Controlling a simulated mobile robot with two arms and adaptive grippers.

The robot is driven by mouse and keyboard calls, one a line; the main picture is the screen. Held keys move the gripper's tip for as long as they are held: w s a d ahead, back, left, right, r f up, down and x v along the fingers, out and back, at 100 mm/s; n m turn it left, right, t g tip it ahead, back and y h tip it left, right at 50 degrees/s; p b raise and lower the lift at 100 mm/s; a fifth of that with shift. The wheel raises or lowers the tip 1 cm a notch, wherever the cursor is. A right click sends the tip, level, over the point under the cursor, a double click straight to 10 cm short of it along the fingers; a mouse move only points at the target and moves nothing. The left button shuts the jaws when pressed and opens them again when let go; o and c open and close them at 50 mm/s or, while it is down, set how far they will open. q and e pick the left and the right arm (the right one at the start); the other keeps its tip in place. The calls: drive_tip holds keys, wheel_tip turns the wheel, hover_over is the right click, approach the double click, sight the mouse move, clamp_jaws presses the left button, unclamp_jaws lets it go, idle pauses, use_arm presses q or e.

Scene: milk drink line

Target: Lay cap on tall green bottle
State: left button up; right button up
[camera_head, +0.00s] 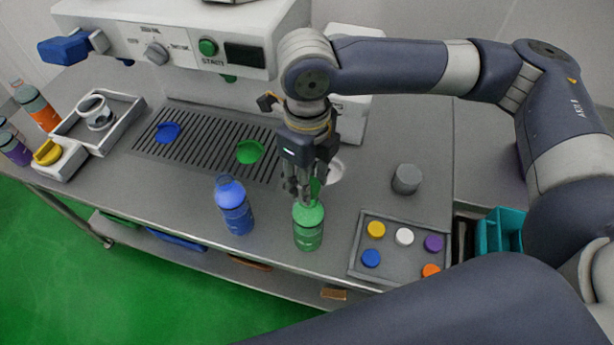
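The tall green bottle (308,234) stands upright near the front edge of the grey counter. My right gripper (303,195) points down directly over its top, and its fingers cover the neck. A small green patch (316,187) shows beside the fingers; I cannot tell whether it is a cap or the bottle's neck. No separate green cap is clearly visible. Whether the fingers are closed on something is hidden at this size. My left gripper is not in view.
A blue bottle (236,212) stands just left of the green one. A grey tray (398,262) with several coloured caps lies to the right, below a grey cylinder (407,179). A machine (190,40) with a drip grate (205,145) stands behind. The counter's front edge is close.

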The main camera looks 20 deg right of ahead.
drive_tip(key=shift+s+f+b, duration=0.1)
drive_tip(key=shift+f+b, duration=0.2)
drive_tip(key=shift+f, duration=0.8)
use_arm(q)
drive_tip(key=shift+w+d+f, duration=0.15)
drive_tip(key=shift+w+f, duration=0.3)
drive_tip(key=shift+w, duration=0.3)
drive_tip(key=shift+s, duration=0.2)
use_arm(e)
drive_tip(key=o, duration=0.8)
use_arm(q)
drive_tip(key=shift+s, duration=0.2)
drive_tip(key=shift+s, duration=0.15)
use_arm(e)
drive_tip(key=shift+r, duration=0.1)
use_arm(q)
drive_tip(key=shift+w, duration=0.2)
use_arm(e)
wheel_tip(320, 180, up, 12)
